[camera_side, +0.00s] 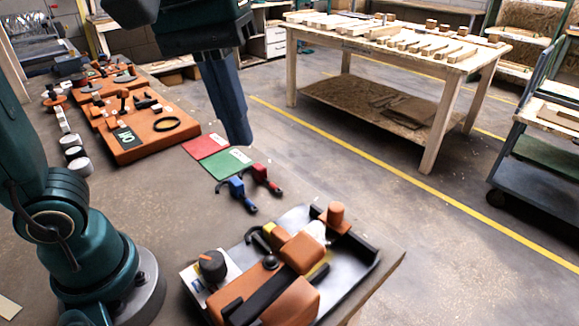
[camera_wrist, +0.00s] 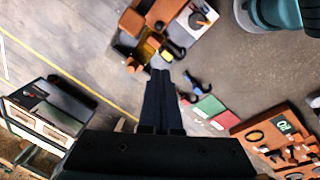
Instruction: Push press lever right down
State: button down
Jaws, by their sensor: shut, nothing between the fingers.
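The press-like fixture (camera_side: 290,262) stands at the bench's near right end, with orange blocks and black bars on a shiny plate. It also shows at the top of the wrist view (camera_wrist: 141,45). I cannot tell for sure which part is its lever; an orange upright knob (camera_side: 336,213) and a black and yellow curved handle (camera_side: 258,236) stick up from it. My gripper (camera_side: 238,138) is shut and empty, pointing down, above and apart from the fixture. In the wrist view my gripper's fingertips (camera_wrist: 160,74) appear just below the fixture.
A blue clamp (camera_side: 236,189) and a red clamp (camera_side: 262,177) lie beside the fixture. Red (camera_side: 205,146) and green (camera_side: 221,162) mats lie behind them. An orange tool board (camera_side: 150,130) is farther back. A dark round knob (camera_side: 212,266) stands on a white panel left of the fixture.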

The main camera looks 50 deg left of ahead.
aim_at(302, 245)
jog(key=w+d+f+m+g, duration=0.1)
jog(key=w+d+f+g, duration=0.1)
jog(key=d, duration=0.6)
jog(key=shift+w+d+f+g, duration=0.2)
jog(key=shift+w+f+g, duration=0.15)
jog(key=shift+f, duration=0.3)
jog(key=shift+s+d+f, duration=0.1)
jog(key=shift+s+f, duration=0.05)
jog(key=shift+f, duration=1.6)
jog(key=shift+s+d+f, duration=0.1)
jog(key=shift+s+f, duration=0.05)
jog(key=shift+f, duration=1.6)
